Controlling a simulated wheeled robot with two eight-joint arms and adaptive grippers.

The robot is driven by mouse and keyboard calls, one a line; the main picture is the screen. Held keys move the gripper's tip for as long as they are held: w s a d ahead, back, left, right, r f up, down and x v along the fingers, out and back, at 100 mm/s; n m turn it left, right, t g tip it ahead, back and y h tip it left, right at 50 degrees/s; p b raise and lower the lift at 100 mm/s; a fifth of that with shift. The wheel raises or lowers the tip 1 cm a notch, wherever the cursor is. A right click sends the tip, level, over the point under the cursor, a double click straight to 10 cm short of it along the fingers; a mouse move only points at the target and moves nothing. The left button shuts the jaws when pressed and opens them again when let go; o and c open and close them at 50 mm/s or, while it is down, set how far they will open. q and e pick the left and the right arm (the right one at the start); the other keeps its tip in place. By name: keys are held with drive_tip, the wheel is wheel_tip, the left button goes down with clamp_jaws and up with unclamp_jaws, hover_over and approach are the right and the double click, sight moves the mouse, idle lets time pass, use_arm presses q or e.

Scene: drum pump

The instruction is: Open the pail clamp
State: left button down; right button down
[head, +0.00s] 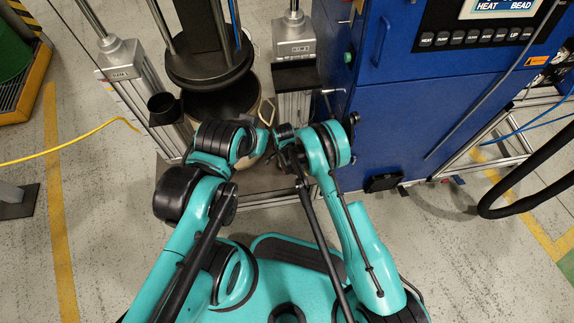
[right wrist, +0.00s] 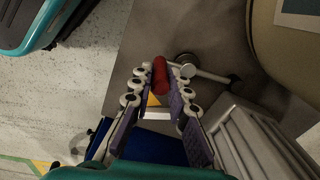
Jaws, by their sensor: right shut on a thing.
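The pail (head: 252,160) is a beige drum standing below the round black follower plate (head: 210,72), mostly hidden by my arms. Its curved side shows at the upper right of the right wrist view (right wrist: 292,48). The clamp has a red handle (right wrist: 160,76) and a metal rod (right wrist: 208,74) running toward the pail's side. My right gripper (right wrist: 164,78) is shut on the red handle, its purple-padded fingers on either side. In the head view my right gripper (head: 284,150) is low at the pail's front. My left gripper (head: 258,140) is beside it, its fingers too hidden to read.
Metal columns (head: 127,68) stand left and right of the plate. A blue control cabinet (head: 400,90) blocks the right side. A yellow cable (head: 80,140) crosses the floor at left. A black hose (head: 530,185) loops at right. Open floor lies at lower left.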

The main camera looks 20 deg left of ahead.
drive_tip(key=shift+s+a+m, duration=0.1)
drive_tip(key=shift+a+m, duration=0.05)
drive_tip(key=shift+m, duration=0.15)
drive_tip(key=c, duration=1.4)
unclamp_jaws()
drive_tip(key=shift+c, duration=0.2)
wheel_tip(320, 180, up, 12)
